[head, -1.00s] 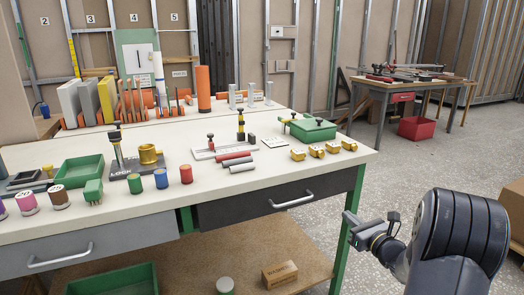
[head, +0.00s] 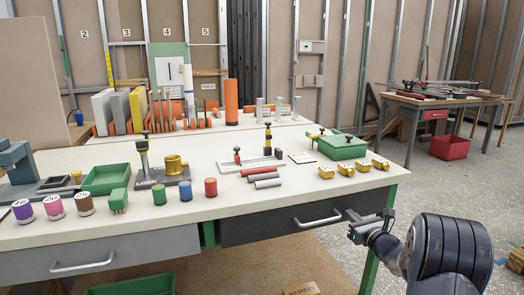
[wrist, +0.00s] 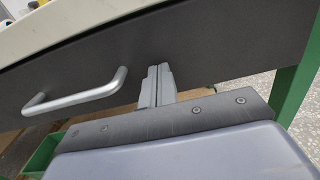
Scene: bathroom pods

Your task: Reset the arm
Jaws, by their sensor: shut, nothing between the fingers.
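My gripper (head: 352,222) is at the right end of the workbench, in front of the dark drawer (head: 270,224). In the wrist view my gripper (wrist: 158,70) has its two grey fingers together with nothing between them. The fingertips overlap the dark drawer front (wrist: 205,45) in the picture; I cannot tell whether they touch it. The drawer's silver handle (wrist: 75,98) lies to the left of the fingers, apart from them. My arm reaches in from the lower right of the head view.
The workbench top (head: 235,205) carries colored cylinders, yellow blocks (head: 345,169) and a green box (head: 342,147). A green bench leg (head: 370,270) stands close to my gripper. Open floor lies to the right, before a second table (head: 440,100) and a red bin (head: 449,147).

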